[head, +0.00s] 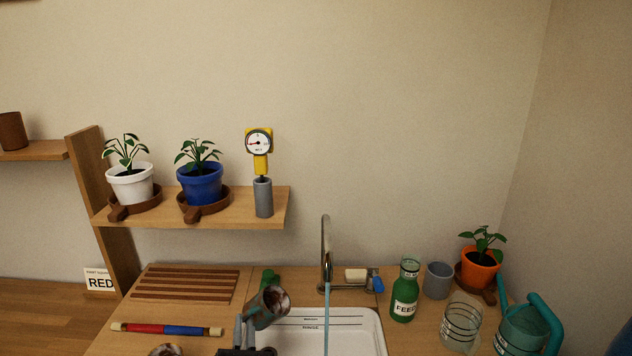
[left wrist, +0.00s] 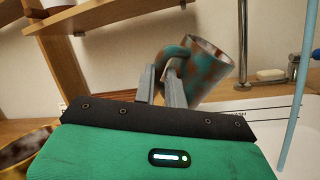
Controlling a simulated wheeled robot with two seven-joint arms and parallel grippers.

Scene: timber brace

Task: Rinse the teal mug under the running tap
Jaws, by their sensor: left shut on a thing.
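The teal mug (head: 268,303) is grey-teal with brown stains outside and inside. My left gripper (head: 245,328) is shut on its handle, which shows clearly in the left wrist view, where the mug (left wrist: 208,70) is tilted with its mouth up and to the right. The tap (head: 326,250) stands at the back of the white sink (head: 373,338). A blue stream of water (head: 327,318) falls from it into the sink. The mug is at the sink's left edge, apart from and left of the stream. My right gripper is not in view.
A slatted wooden rack (head: 185,284) and a red-and-blue rod (head: 168,329) lie left of the sink. Another stained vessel (head: 165,350) is at the bottom edge. A green bottle (head: 405,292), grey cup (head: 437,280), glass jar (head: 461,322) and teal watering can (head: 522,330) stand right of the sink.

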